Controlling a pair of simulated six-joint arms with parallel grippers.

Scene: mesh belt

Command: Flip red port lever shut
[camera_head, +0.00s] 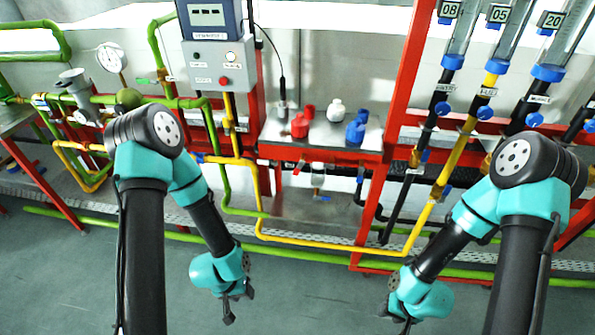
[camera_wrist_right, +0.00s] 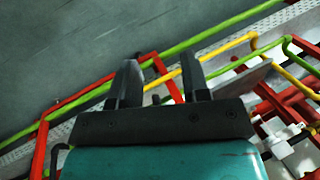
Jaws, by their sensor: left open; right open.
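A small red lever (camera_head: 298,167) shows at the left side of a pale valve body (camera_head: 318,178) below the metal shelf. It is too small to tell whether it stands open or shut. A blue handle (camera_head: 323,198) sits at the bottom of that valve. My left gripper (camera_head: 238,303) hangs low over the floor, left of and nearer than the valve, open and empty. My right gripper (camera_head: 400,318) hangs low to the right of the valve, apart from it. In the right wrist view its fingers (camera_wrist_right: 160,78) are spread with nothing between them.
Red and blue fittings (camera_head: 300,126) stand on the metal shelf (camera_head: 270,130). A yellow pipe (camera_head: 320,248) and a green pipe (camera_head: 300,252) run low across the front. A red frame post (camera_head: 400,90) rises right of the shelf. The floor (camera_head: 300,305) between my grippers is clear.

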